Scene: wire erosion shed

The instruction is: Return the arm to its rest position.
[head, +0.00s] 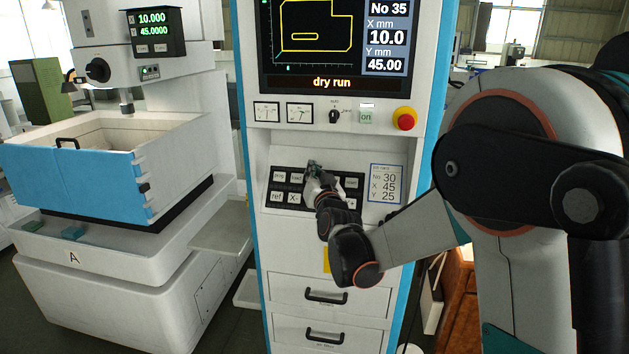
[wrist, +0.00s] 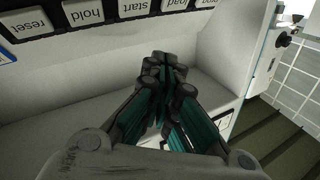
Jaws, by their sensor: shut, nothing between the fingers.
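My arm reaches in from the right in the head view. My gripper (head: 314,172) is in front of the black key panel (head: 289,199) on the control cabinet. The wrist view shows my gripper (wrist: 167,75) with its fingers shut together and nothing between them. In that view the keys "reset", "hold" and "start" (wrist: 138,7) show upside down, beyond the fingertips. The fingertips are apart from the keys there, over the pale ledge. In the head view my gripper and wrist hide some of the keys.
The cabinet's screen (head: 323,40) reads "dry run", No 35, X 10.0, Y 45.00. A red stop button (head: 404,118) sits below it. A note (head: 386,183) reads No 30, X 45, Y 25. Drawers (head: 326,296) are below. Machine A, with a blue-fronted tank (head: 75,183), stands at left.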

